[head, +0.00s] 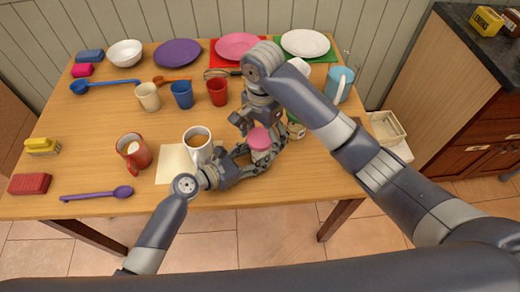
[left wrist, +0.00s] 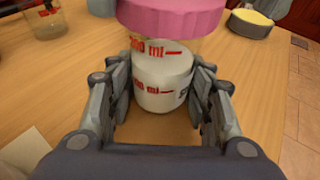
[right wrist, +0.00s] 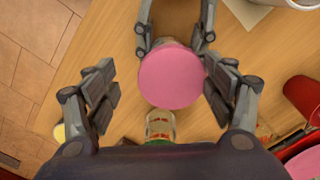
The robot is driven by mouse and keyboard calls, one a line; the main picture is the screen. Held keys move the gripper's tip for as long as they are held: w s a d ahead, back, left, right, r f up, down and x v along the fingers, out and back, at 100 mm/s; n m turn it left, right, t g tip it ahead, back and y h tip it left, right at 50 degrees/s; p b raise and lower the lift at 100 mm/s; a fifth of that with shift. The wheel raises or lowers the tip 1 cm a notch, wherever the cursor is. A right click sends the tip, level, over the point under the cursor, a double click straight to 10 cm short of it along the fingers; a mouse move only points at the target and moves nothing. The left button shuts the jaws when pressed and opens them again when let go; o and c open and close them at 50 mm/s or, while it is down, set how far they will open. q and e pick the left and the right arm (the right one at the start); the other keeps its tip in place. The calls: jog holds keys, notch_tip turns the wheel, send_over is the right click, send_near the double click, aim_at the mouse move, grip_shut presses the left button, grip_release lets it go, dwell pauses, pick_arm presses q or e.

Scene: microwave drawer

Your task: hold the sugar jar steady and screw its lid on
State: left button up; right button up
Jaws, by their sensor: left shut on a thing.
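The sugar jar (left wrist: 162,82) is clear, with red ml marks and white sugar inside. It stands upright near the table's front edge, where it also shows in the head view (head: 262,155). My left gripper (left wrist: 160,95) is shut around the jar's body, one finger on each side. The pink lid (head: 259,138) sits level on the jar's top; I cannot tell how far it is screwed on. My right gripper (right wrist: 162,92) points down over the lid, open, with its fingers on either side of the lid (right wrist: 170,78). The right finger looks very close to the lid's edge.
A white mug (head: 197,143) of brown drink stands just left of my left gripper. An orange-red mug (head: 133,150) is further left. A jar (head: 296,130) stands close behind the sugar jar. The front-left table, around the purple spoon (head: 97,194), is fairly clear.

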jog(key=shift+w+r, duration=0.1)
dwell(0.3)
jog(key=shift+n, duration=1.1)
jog(key=n, duration=1.6)
jog(key=shift+c, duration=0.2)
